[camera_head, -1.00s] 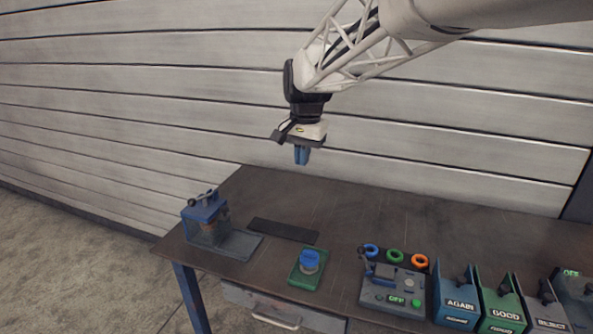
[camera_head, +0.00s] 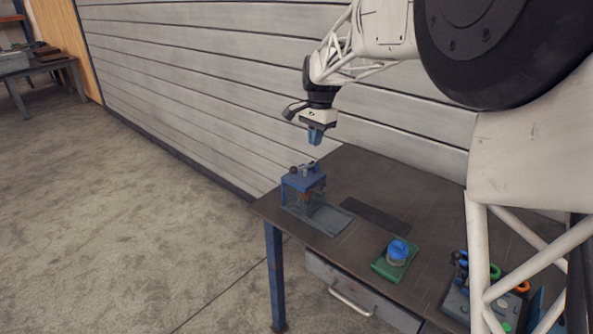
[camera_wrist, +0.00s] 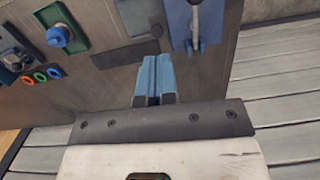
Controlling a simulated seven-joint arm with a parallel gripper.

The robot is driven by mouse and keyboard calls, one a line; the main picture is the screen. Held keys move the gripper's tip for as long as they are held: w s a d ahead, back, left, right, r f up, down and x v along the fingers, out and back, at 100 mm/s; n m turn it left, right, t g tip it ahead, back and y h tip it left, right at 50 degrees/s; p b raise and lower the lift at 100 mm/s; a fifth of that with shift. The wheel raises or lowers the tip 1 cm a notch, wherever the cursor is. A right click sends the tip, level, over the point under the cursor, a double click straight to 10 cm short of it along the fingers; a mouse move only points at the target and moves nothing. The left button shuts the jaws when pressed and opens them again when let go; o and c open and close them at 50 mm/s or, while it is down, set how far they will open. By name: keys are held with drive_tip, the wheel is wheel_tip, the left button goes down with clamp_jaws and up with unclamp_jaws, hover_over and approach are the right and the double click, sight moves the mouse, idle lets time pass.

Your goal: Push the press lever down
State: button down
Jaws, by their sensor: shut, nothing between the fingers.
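The press (camera_head: 303,181) is a blue-topped block with a clear-looking lower part, standing at the table's left end. Its lever (camera_head: 303,168) is a small grey rod with a dark knob on top; it looks roughly level, but its exact angle is hard to tell. In the wrist view the press (camera_wrist: 183,30) is at the top, right of centre, with the lever rod (camera_wrist: 195,25) on it. My gripper (camera_head: 315,138) has blue fingers, shut and empty, pointing down above the press and apart from it. The fingers also show in the wrist view (camera_wrist: 155,65), left of and below the press.
A green base with a blue-topped part (camera_head: 396,254) sits at the table's front middle. A dark flat strip (camera_head: 375,217) lies behind it. A control box (camera_head: 483,303) and coloured rings (camera_wrist: 40,76) are farther right, partly behind my arm. The air around the press looks clear.

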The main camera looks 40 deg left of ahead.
drive_tip(key=a, duration=0.1)
drive_tip(key=s+a+f, duration=0.1)
drive_tip(key=a, duration=0.1)
drive_tip(key=a+f, duration=0.1)
drive_tip(key=a, duration=0.1)
drive_tip(key=shift+s+a, duration=0.25)
drive_tip(key=shift+s, duration=0.05)
drive_tip(key=shift+f, duration=0.15)
drive_tip(key=shift+s+f, duration=0.15)
drive_tip(key=shift+f, duration=1.55)
drive_tip(key=shift+s+f, duration=0.15)
drive_tip(key=shift+f, duration=1.5)
